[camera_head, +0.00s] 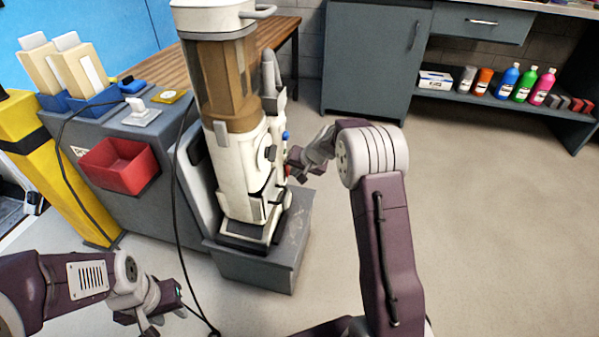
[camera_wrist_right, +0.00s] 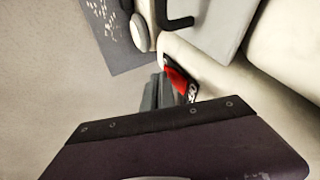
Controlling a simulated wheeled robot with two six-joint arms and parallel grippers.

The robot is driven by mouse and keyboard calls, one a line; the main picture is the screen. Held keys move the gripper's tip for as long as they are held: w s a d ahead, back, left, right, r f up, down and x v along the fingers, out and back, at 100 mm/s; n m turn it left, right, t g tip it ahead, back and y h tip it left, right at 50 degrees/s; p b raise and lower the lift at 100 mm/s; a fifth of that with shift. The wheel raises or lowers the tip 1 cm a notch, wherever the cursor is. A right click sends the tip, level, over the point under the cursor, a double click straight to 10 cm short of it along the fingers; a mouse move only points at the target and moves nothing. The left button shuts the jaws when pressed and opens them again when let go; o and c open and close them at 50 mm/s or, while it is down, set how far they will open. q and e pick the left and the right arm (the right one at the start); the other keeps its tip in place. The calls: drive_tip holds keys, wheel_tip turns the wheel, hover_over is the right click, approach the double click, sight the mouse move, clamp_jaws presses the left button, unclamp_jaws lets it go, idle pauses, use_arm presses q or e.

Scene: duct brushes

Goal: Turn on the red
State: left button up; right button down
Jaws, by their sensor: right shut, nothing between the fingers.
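A white upright machine with a brown see-through cylinder (camera_head: 228,82) stands on a grey block. A red switch (camera_wrist_right: 178,78) on a dark plate shows on its pale body in the right wrist view. In the head view only a bit of red shows beside the right fingertips. My right gripper (camera_head: 293,163) is shut and empty, at the machine's right side. In the right wrist view its dark fingertips (camera_wrist_right: 160,94) are right beside the red switch and partly cover it; I cannot tell whether they touch. My left gripper (camera_head: 168,300) hangs low at the left, away from the machine.
A blue knob (camera_head: 286,136) sits on the machine above the right gripper. A red bin (camera_head: 118,165) hangs on the grey cabinet at left. A black cable (camera_head: 178,215) hangs to the floor near the left gripper. Bottles stand on a far shelf. The floor at right is clear.

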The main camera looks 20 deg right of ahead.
drive_tip(key=shift+w+a+f, duration=0.1)
drive_tip(key=shift+w+a, duration=0.05)
idle(0.3)
drive_tip(key=shift+r+p, duration=0.7)
drive_tip(key=shift+r, duration=0.15)
